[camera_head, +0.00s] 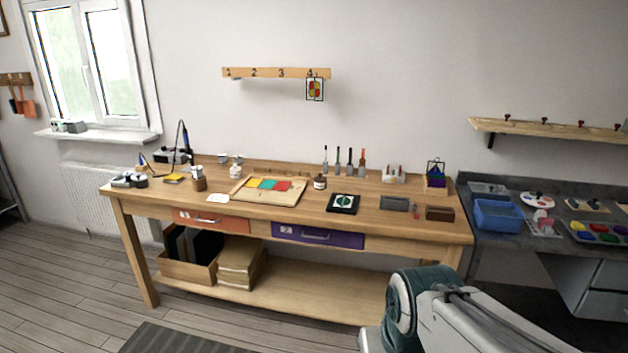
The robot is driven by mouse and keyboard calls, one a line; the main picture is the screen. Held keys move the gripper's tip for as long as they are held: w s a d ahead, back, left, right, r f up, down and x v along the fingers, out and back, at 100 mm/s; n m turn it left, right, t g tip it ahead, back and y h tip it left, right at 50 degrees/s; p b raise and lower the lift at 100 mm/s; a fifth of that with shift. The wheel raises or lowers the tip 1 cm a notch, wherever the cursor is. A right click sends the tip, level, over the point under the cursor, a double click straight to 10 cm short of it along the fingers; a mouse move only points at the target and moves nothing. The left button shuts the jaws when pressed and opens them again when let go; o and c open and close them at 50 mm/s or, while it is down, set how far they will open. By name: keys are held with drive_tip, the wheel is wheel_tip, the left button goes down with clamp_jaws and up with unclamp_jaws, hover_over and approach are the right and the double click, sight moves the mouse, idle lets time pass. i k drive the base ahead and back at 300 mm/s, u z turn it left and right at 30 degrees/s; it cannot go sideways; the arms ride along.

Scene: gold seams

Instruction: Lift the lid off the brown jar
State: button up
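A small brown jar (320,184) with a pale label stands upright on the wooden workbench (225,219), just right of the board with colored pieces. Its top appears dark and closed, but the lid is too small to make out clearly. My arm enters at the bottom right, in front of the bench and well away from the jar. My gripper is not in view.
A tray board (300,197) with colored pieces lies left of the jar. A black framed tile (343,203) lies front right of it. Several upright tools (350,168) stand behind. A blue bin (498,215) sits on the right counter. Open floor lies at left.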

sight(320, 178)
drive_tip(key=u, duration=0.45)
drive_tip(key=i, duration=1.3)
drive_tip(key=z, duration=0.25)
drive_tip(key=i, duration=1.65)
drive_tip(key=z, duration=0.8)
